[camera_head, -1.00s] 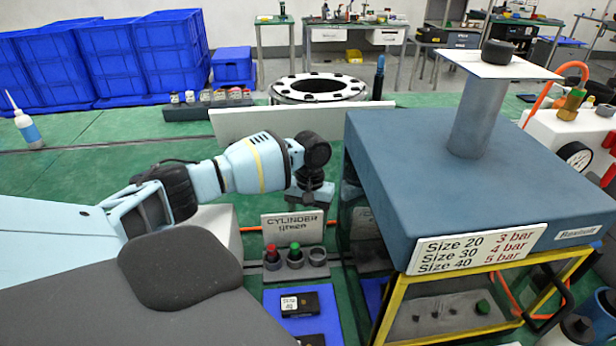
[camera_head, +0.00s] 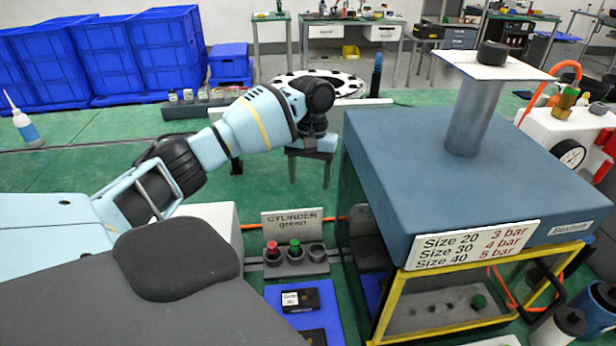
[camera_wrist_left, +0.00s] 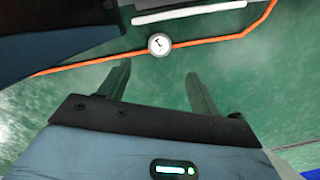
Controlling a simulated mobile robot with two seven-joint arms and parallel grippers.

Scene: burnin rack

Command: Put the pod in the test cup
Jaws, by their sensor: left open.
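My left gripper (camera_head: 310,182) is open and empty, its two fingers pointing down above the green surface, behind the cylinder sign and left of the blue-topped rig. In the left wrist view its fingers (camera_wrist_left: 157,72) are apart with only green floor between them. I cannot tell for certain which thing is the pod or the test cup. A grey holder (camera_head: 297,268) has a red-topped piece (camera_head: 272,248), a green-topped piece (camera_head: 295,246) and a third dark round seat (camera_head: 317,252). My right gripper is not in view.
The sign (camera_head: 292,224) reads "CYLINDER green". A blue mat (camera_head: 325,301) bears black boxes (camera_head: 300,300). The blue-topped rig (camera_head: 470,190) with a yellow frame stands at right. An orange hose (camera_wrist_left: 100,60) with a small round white gauge-like disc (camera_wrist_left: 159,44) crosses the wrist view.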

